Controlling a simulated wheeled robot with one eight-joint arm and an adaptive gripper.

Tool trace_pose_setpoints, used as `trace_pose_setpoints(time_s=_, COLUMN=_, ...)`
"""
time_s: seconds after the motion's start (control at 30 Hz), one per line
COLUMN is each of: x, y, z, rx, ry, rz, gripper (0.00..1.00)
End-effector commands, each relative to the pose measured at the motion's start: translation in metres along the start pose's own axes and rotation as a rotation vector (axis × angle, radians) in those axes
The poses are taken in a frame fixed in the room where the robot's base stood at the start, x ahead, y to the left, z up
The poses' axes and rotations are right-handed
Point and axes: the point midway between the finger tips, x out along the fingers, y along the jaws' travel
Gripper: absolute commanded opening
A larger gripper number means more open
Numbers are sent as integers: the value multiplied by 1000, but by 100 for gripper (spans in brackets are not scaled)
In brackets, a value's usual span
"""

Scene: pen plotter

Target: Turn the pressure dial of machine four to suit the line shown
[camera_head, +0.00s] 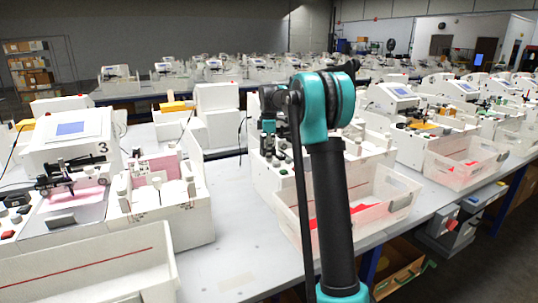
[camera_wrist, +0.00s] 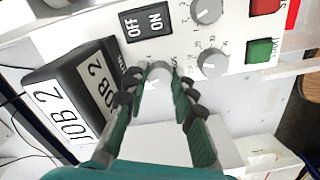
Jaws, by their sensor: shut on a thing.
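In the wrist view my gripper (camera_wrist: 157,82) is shut on a small grey-white dial (camera_wrist: 158,71) on a white panel. One finger is on each side of it, and its scale is mostly hidden. I cannot read which dial it is. Two more grey dials with printed scales, an upper dial (camera_wrist: 206,10) and a lower dial (camera_wrist: 211,63), are to its right. In the head view my arm stands in front of a white machine (camera_head: 262,172), covering much of it. Its number, its dials and any drawn line on it cannot be made out.
An OFF/ON switch (camera_wrist: 145,27), a red button (camera_wrist: 265,5) and a green button (camera_wrist: 260,50) are near the dials. A black JOB 2 block (camera_wrist: 75,90) is at left. A machine marked 3 (camera_head: 75,135) and a clear bin (camera_head: 375,205) flank bare bench (camera_head: 235,230).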

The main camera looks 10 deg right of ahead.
Motion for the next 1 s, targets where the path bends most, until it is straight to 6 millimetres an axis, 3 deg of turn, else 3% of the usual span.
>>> trace_pose_setpoints(time_s=0.73, x=0, y=1, z=0, rx=-92, ry=0, rz=2, gripper=0)
trace_pose_setpoints(time_s=0.77, x=0, y=1, z=0, rx=-92, ry=0, rz=2, gripper=26)
trace_pose_setpoints(time_s=0.9, x=0, y=0, z=0, rx=-92, ry=0, rz=1, gripper=44)
trace_pose_setpoints(time_s=1.0, x=0, y=0, z=0, rx=-92, ry=0, rz=1, gripper=46)
